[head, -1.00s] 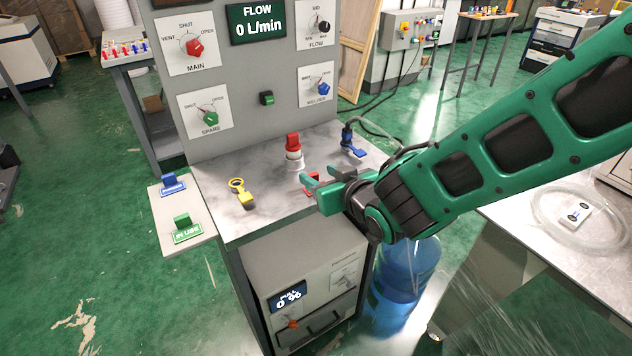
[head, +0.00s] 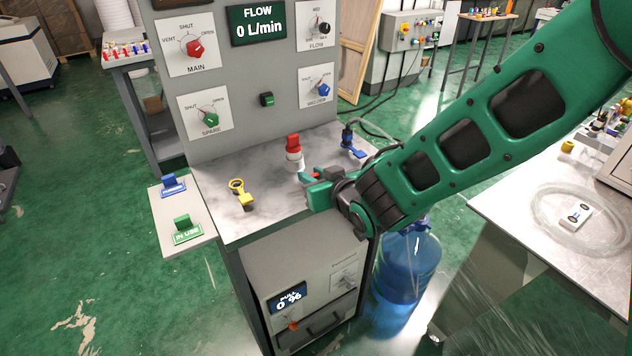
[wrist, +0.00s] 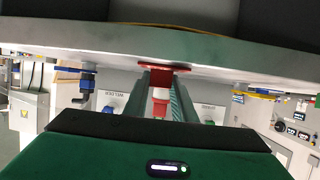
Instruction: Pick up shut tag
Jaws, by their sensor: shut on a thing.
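The shut tag (head: 316,175) is a small red piece, mostly hidden by my gripper (head: 312,186) in the head view. It is at the right part of the grey marbled bench top, beyond the jaws. In the wrist view the red tag (wrist: 168,67) shows as a flat red plate with a red part between the two fingers of my gripper (wrist: 160,95). My gripper is shut on it, low over the bench top. I cannot tell whether the tag still touches the bench. Its lettering is hidden.
A red-and-white plug (head: 293,147) stands just behind the tag. A blue valve piece (head: 352,142) with a hose is to the right. Blue (head: 173,184) and green (head: 187,230) tags sit on a side shelf.

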